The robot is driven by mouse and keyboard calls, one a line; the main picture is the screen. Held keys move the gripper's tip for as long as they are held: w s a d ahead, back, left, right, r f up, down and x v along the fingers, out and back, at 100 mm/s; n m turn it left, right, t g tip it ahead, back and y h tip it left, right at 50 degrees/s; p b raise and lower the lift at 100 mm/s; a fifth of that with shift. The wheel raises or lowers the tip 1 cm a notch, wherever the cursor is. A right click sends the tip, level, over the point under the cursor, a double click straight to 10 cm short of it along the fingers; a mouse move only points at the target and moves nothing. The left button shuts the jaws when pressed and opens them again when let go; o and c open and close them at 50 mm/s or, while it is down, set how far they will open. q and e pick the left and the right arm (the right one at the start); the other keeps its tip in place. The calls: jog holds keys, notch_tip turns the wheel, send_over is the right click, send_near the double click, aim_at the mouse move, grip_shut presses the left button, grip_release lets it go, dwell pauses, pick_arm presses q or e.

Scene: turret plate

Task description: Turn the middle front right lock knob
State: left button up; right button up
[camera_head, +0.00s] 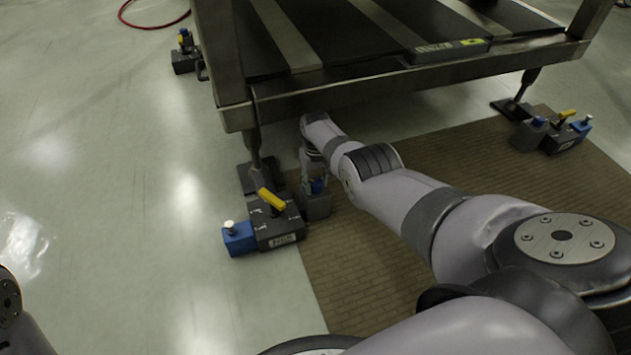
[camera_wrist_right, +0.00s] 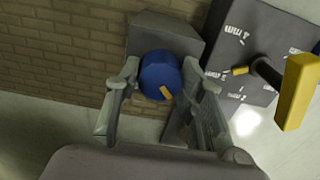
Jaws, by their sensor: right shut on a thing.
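My right gripper (camera_head: 315,184) is down on the floor-level lock unit at the near-left leg of the big metal frame. A round blue knob (camera_wrist_right: 158,74) with a small orange mark sits on a grey block (camera_wrist_right: 165,34) in the right wrist view. The right fingers are on either side of the knob and shut on it. My left gripper is out of view; only a bit of my left arm shows at the lower left edge.
Close beside the gripped knob is a dark block (camera_head: 276,229) with a yellow lever (camera_head: 271,199); the lever (camera_wrist_right: 298,92) is near in the wrist view. A blue block (camera_head: 238,239) adjoins it. Another lock unit (camera_head: 560,133) stands far right. The frame's edge (camera_head: 400,82) overhangs my right arm.

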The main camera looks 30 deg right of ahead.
aim_at(315, 182)
jog(key=shift+a, duration=0.1)
dwell(0.3)
jog(key=o, duration=1.1)
jog(key=shift+o, duration=0.2)
notch_tip(315, 182, up, 12)
dwell(0.5)
